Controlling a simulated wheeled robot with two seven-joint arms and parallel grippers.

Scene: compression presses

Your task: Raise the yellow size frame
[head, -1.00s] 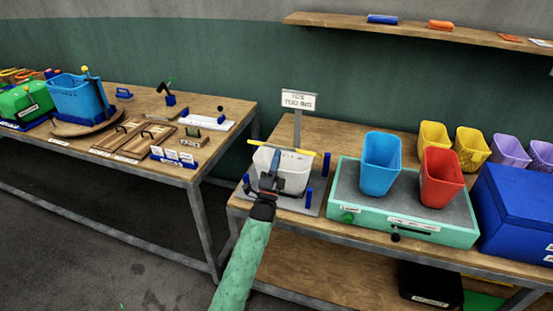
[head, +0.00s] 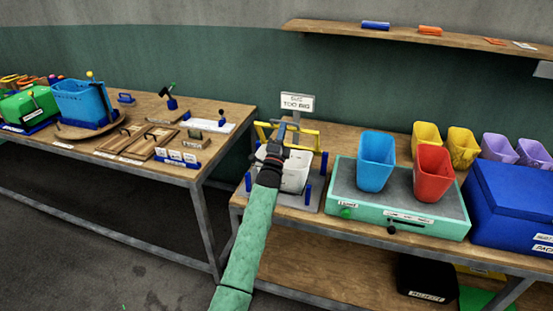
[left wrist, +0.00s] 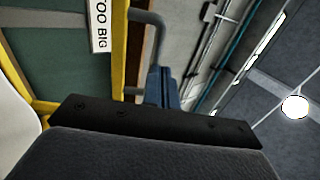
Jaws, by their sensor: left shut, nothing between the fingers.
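The yellow size frame (head: 303,131) stands above the white bin (head: 296,172) at the front left corner of the right table. Its bars show on both sides of my left gripper (head: 281,129), which covers its middle. The gripper is shut and empty, and I cannot tell whether it touches the frame. In the left wrist view, a yellow upright of the frame (left wrist: 118,55) is close by on the left. The bin stands on a grey base between blue posts (head: 325,163). My right gripper is not in view.
A "too big" sign (head: 297,102) stands behind the frame. The green press box (head: 400,212) to the right carries a blue bin (head: 375,160) and a red bin (head: 433,172). A gap separates the left table (head: 225,105) from this one.

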